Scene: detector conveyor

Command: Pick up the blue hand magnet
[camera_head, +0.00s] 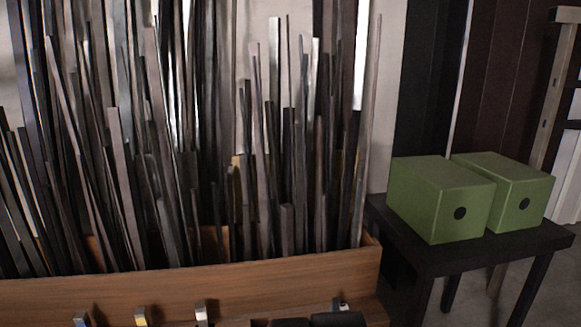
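I cannot make out the blue hand magnet for certain. A small part with a bluish face (82,319) shows at the bottom left edge, cut off by the frame, and I cannot tell what it is. My gripper's fingers are not in view. Dark rounded shapes show at the bottom edge right of centre, and I cannot tell what they are.
A wooden bin (190,290) holds many upright metal strips (160,140). Small fittings, one yellowish (141,318) and one silver (201,312), show at its front. At right, two green boxes (432,205) (522,178) with black round spots stand on a dark table (430,258).

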